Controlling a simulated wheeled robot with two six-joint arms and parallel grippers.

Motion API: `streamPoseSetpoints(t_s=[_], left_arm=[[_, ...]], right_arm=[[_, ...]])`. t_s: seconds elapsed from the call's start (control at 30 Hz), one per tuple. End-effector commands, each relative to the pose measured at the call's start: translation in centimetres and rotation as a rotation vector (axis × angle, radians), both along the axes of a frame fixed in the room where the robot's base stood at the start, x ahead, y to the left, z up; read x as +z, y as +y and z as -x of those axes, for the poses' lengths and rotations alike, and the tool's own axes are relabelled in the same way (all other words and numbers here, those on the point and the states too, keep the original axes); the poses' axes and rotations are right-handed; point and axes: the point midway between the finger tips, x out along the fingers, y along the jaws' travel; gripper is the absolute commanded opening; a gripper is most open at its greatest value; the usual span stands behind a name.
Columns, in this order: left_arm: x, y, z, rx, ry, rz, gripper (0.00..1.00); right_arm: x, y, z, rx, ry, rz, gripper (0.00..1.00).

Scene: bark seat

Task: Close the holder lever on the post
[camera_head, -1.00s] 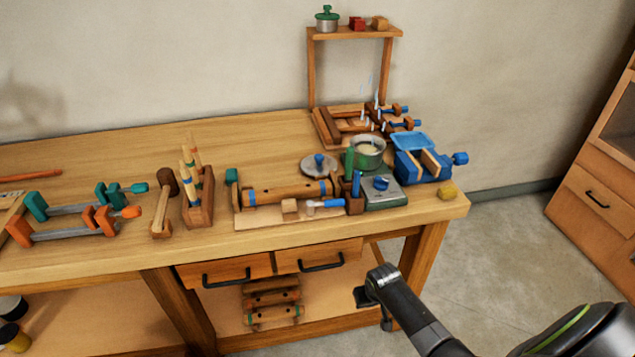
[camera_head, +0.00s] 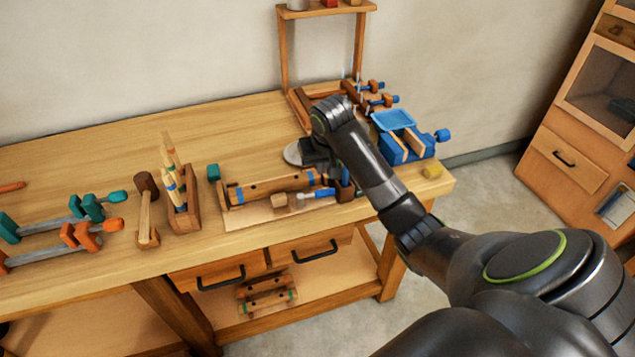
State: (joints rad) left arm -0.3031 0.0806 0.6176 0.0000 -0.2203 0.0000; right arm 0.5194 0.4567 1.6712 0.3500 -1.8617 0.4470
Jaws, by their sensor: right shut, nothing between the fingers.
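A round wooden post (camera_head: 272,187) with blue bands near its ends lies on a flat wooden board (camera_head: 250,217) on the bench. A small green block (camera_head: 213,172) stands just beyond its left end. I cannot make out which part is the holder lever or how it stands. My right gripper (camera_head: 313,156) is shut and empty, just behind the post's right end, with its arm reaching in from the lower right. Its fingertips are dark and small, and I cannot tell whether they touch anything. The arm hides the pot and part of the scale. My left gripper is out of view.
A blue vise (camera_head: 402,147) and a yellow block (camera_head: 432,172) stand right of my arm. A blue-handled tool (camera_head: 318,194) lies before the post. A wooden rack (camera_head: 185,211) of tools and a mallet (camera_head: 147,208) stand left. The bench's back left is clear.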

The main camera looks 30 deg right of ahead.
Motion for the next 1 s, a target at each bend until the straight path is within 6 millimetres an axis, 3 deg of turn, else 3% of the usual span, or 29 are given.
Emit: streamPoseSetpoints(t_s=[0.23, 0.7, 1.0], left_arm=[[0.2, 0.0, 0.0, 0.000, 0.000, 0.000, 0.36], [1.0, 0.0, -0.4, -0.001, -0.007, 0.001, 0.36], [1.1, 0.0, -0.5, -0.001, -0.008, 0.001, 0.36]], right_arm=[[-1.2, -0.1, -0.4, 0.000, 0.003, -0.002, 0.00], [-8.2, -0.9, -2.6, 0.001, 0.003, -0.001, 0.00], [-9.5, -1.1, -3.1, 0.001, 0.000, 0.001, 0.00]])
